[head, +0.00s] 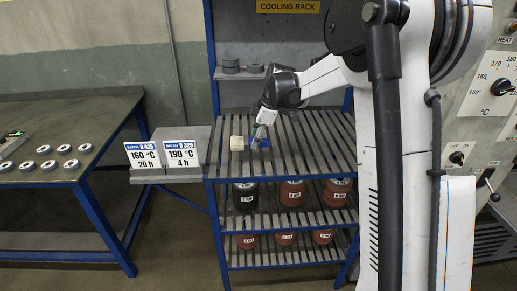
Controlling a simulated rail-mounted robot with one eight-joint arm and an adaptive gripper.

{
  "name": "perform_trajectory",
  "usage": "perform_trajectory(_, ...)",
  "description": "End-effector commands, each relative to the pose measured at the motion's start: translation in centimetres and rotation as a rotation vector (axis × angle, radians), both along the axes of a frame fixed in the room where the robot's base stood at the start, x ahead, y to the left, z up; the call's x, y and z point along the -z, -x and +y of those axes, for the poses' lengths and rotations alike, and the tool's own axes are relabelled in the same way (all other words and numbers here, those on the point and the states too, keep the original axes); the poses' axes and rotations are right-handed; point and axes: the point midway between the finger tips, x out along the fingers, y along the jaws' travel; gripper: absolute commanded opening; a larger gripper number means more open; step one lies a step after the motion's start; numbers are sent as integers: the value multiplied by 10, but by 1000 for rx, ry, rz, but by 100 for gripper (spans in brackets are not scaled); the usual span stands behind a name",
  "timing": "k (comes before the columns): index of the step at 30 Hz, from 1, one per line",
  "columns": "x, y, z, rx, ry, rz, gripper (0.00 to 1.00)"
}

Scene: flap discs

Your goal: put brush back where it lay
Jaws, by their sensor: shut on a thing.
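My gripper (258,137) is low over the left part of the slatted top shelf of the cooling rack (310,160). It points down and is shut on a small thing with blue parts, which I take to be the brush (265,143). The brush is small in the picture and partly hidden by the fingers. I cannot tell whether it touches the slats.
Two sign cards, 160 °C (142,157) and 190 °C (180,154), stand on a side ledge left of the rack. Lower shelves hold labelled pots (291,193). A table (100,115) with several discs is left; an oven panel (490,100) is right. The top slats are mostly clear.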

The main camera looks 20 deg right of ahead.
Motion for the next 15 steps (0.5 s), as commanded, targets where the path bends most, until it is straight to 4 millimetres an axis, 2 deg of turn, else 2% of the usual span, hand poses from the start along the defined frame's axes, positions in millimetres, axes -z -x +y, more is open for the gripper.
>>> perform_trajectory(6,18,-25,-20,0,0,0,0)
perform_trajectory(15,32,-33,-26,-1,0,1,0)
